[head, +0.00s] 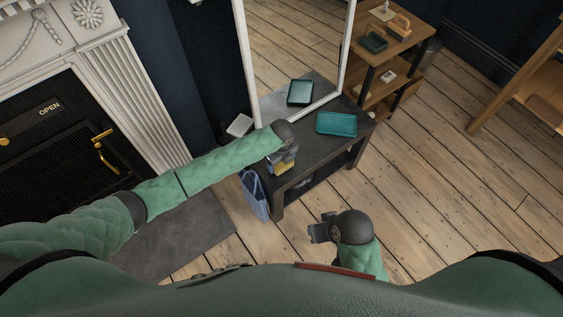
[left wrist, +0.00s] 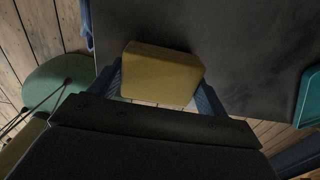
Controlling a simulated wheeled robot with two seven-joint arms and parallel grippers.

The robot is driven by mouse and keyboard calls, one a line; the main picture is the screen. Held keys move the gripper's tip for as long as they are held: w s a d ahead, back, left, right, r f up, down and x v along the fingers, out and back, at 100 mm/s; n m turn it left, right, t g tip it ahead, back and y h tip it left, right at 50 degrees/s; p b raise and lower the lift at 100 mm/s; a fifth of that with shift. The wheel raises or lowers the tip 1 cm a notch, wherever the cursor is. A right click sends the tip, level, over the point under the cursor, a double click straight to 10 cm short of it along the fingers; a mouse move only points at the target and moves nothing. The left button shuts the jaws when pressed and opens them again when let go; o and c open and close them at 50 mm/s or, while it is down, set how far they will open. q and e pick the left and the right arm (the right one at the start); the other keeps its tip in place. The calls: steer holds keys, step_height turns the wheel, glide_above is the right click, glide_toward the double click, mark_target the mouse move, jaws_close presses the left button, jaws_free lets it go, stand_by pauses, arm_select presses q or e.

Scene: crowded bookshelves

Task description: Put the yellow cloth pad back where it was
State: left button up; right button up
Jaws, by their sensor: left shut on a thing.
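The yellow cloth pad (left wrist: 162,76) sits between the two fingers of my left gripper (left wrist: 164,92) in the left wrist view. The left gripper is shut on it. In the head view a small part of the yellow pad (head: 282,168) shows below the left gripper (head: 281,160), at the front left edge of the dark table (head: 315,153). I cannot tell whether the pad touches the table. My right gripper (head: 318,232) is low in the head view, away from the table, and whether it is open or shut is unclear.
A teal tray (head: 337,124) lies on the table, and a white-framed mirror (head: 290,50) stands behind it. A blue cloth (head: 255,194) hangs at the table's left side. A wooden shelf unit (head: 392,55) stands at the back right. The floor at right is clear.

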arm_select(q)
steer(key=shift+f, duration=0.35)
steer(key=shift+f, duration=0.15)
steer(key=o, duration=1)
steer(key=shift+c, duration=0.2)
